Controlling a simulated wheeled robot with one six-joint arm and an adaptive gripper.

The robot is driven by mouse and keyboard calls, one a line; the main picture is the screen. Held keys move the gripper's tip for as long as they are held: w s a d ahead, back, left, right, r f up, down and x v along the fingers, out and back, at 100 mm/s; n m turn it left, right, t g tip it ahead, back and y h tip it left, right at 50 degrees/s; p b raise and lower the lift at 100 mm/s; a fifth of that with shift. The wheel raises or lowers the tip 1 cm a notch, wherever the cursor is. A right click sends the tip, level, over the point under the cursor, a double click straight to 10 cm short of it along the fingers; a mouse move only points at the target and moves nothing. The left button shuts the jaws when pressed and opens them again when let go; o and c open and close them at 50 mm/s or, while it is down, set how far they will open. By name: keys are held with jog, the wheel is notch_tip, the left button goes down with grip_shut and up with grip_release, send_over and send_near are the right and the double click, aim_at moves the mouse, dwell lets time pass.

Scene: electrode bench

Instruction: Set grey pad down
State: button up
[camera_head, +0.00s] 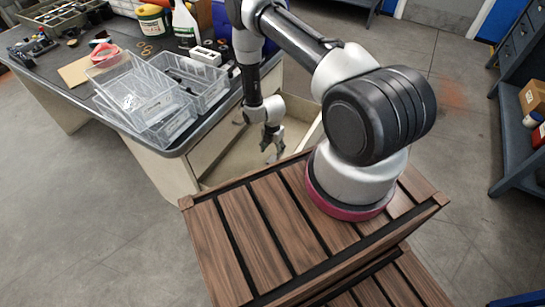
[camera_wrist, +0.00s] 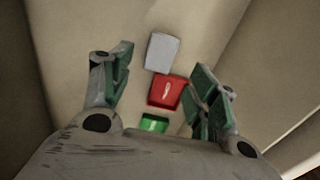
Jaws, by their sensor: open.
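A light grey pad (camera_wrist: 163,52) lies flat on the beige floor of an open drawer (camera_wrist: 75,25) in the wrist view, just above a red item (camera_wrist: 167,92) with a small white mark. A green item (camera_wrist: 153,124) lies lower, partly hidden by my wrist. My gripper (camera_wrist: 161,60) is open, with its fingers to either side of the row and nothing visibly held between them. In the head view my gripper (camera_head: 271,150) points down into the open drawer (camera_head: 235,165) at the bench's side; the pad cannot be made out there.
The drawer walls rise close on both sides. Clear plastic trays (camera_head: 135,95) stand on the dark bench top (camera_head: 60,75) beside my arm, with bottles (camera_head: 185,25) behind. A wooden slatted surface (camera_head: 250,225) lies under my arm's base. A blue-grey shelf (camera_head: 515,130) stands at the right.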

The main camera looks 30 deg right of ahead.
jog(key=shift+r, duration=2.4)
